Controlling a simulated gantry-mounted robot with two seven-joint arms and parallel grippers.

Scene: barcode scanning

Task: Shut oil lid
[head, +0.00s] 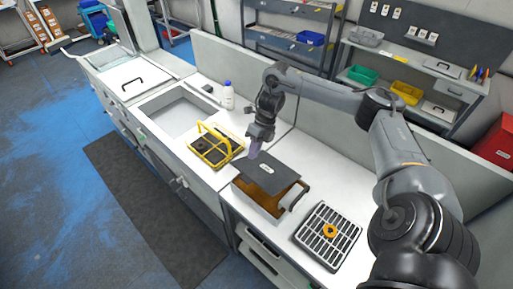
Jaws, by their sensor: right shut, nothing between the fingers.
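The oil lid (267,172) is a dark grey flat panel with a small white label. It sits tilted over the oil vat (262,203), a counter opening with brown-orange oil. The front of the opening is uncovered. My right gripper (254,151) is shut and empty. It points down at the lid's far left edge, close to it; whether it touches cannot be told. My left gripper is not in view.
A yellow-handled basket (214,146) stands left of the lid. A sink (180,114) and a white bottle with a blue cap (228,96) are further left. A black rack with an orange knob (328,234) lies to the right. A wall panel (338,134) runs behind the counter.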

